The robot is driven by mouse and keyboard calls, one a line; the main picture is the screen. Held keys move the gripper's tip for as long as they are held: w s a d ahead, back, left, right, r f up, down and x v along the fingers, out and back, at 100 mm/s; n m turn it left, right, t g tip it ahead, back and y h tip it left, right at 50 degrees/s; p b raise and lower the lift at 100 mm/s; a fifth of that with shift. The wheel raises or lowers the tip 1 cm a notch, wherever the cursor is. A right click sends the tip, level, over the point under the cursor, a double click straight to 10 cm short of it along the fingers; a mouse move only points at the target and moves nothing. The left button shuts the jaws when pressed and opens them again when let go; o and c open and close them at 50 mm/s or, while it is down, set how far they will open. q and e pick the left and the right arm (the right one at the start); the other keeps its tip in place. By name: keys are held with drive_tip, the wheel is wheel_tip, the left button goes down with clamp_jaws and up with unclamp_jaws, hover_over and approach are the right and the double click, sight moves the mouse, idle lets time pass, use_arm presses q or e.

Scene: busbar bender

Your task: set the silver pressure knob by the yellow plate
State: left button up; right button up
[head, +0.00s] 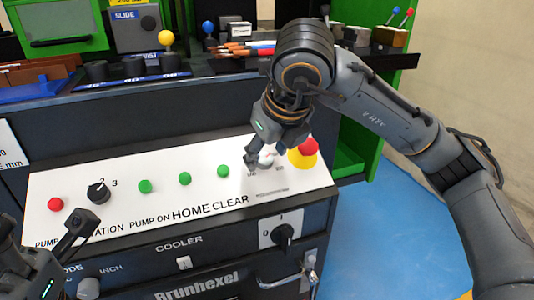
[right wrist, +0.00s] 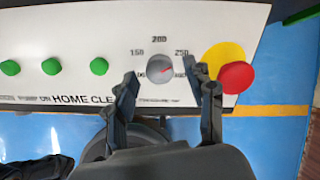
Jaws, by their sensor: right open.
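The silver pressure knob (right wrist: 160,70) sits on the white panel, with a scale around it reading 150, 200 and 250 and a red pointer mark toward the upper right. The yellow plate (right wrist: 222,57) with a red mushroom button (right wrist: 236,77) is just right of it. In the right wrist view my right gripper (right wrist: 163,72) is open, one finger on each side of the knob; contact cannot be told. In the head view the right gripper (head: 262,165) partly hides the knob, beside the yellow plate (head: 303,160). My left gripper (head: 82,226) is at the lower left, partly cut off.
The white panel (head: 130,210) also carries several green buttons (head: 185,179), a black selector (head: 98,192) and a red button (head: 55,204). Below are a black rotary switch (head: 283,235) and a door handle (head: 300,278). Blue floor (head: 375,235) is clear at the right.

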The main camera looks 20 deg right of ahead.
drive_tip(key=v, duration=1.1)
drive_tip(key=shift+s, duration=0.1)
